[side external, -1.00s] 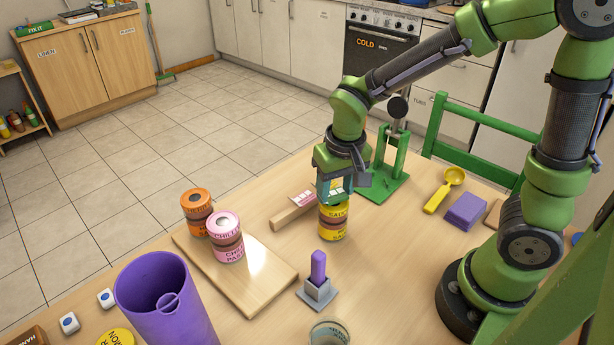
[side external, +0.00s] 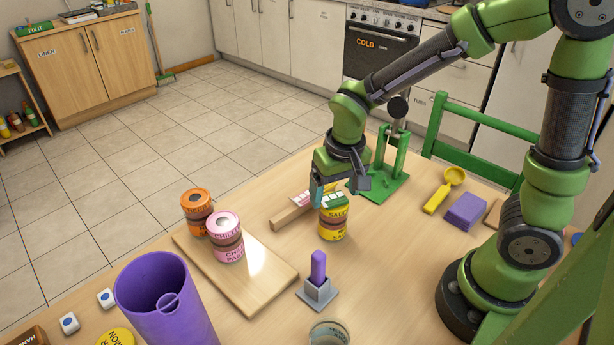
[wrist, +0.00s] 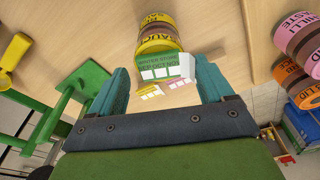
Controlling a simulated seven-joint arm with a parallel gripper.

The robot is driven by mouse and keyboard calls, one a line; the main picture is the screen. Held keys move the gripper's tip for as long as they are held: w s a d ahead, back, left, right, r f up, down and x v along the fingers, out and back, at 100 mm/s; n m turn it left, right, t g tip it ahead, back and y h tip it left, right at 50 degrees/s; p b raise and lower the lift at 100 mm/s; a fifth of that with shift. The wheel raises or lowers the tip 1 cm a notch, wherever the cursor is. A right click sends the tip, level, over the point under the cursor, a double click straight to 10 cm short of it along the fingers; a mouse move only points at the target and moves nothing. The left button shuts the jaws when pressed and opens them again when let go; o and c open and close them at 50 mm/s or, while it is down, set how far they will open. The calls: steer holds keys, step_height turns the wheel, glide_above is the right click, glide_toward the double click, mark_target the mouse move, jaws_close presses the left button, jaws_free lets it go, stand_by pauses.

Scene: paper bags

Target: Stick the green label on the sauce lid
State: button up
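The yellow sauce jar (side external: 333,226) stands upright on the table and also shows at the top of the wrist view (wrist: 157,40). The green label (side external: 334,201) lies on its lid and seems to hang slightly past the edge; in the wrist view the label (wrist: 165,64) shows print and white squares. My gripper (side external: 337,189) is just above and behind the jar. Whether the label is pressed flat I cannot tell.
A wooden block (side external: 288,218) with other labels lies beside the jar. A green press stand (side external: 388,170) is behind. A board (side external: 255,285) holds a pink chilli jar (side external: 226,240) and an orange jar (side external: 197,207). A purple stamp (side external: 318,272) stands in front.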

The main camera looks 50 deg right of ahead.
mark_target(340, 210)
step_height(340, 210, up, 17)
steer(key=s+a, duration=0.1)
steer(key=s, duration=0.1)
steer(key=shift+s+f, duration=0.15)
stand_by(0.3)
steer(key=s+d+f+t+y, duration=0.2)
steer(key=s+t, duration=0.3)
steer(key=s, duration=0.1)
steer(key=shift+s+f+t+y, duration=0.2)
steer(key=shift+f+t+y, duration=0.1)
steer(key=shift+y, duration=0.1)
steer(key=shift+d, duration=0.1)
steer(key=shift+c, duration=0.2)
stand_by(0.5)
